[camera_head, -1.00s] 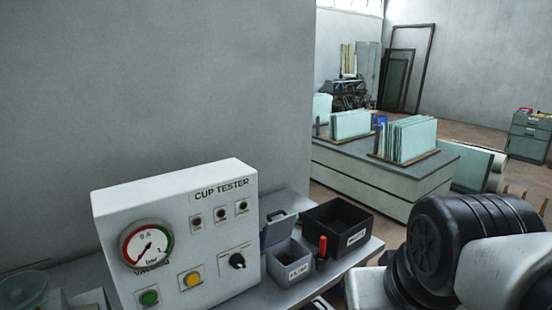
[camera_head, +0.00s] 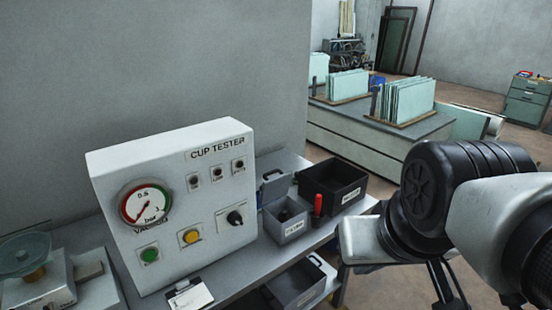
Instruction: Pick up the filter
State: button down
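I cannot pick out a filter for certain. A small grey box (camera_head: 291,231) with a raised lid stands on the bench right of the cup tester (camera_head: 180,200). Its front label is too small to read surely. Something dark (camera_head: 286,214) lies inside it, mostly hidden by the walls. My arm fills the right side of the view, with its black joint and white links. I cannot make out my gripper's fingertips, so what it holds does not show.
A red-handled tool (camera_head: 318,205) stands between the grey box and a black bin (camera_head: 345,197). A scale (camera_head: 38,290) with a clear bowl is at the lower left. A grey bin (camera_head: 305,288) sits below the bench top. A table with glass sheets (camera_head: 408,98) stands behind.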

aim_at(284, 216)
jog(key=u, duration=0.3)
jog(key=i+l+u, duration=0.15)
jog(key=u, duration=0.2)
jog(key=i+l+u, duration=0.15)
jog(key=u, duration=0.25)
jog(key=l+u, duration=0.35)
jog(key=i+l, duration=0.15)
jog(key=l, duration=0.3)
jog(key=i+l+u, duration=0.15)
jog(key=l, duration=0.75)
jog(key=i+u, duration=0.05)
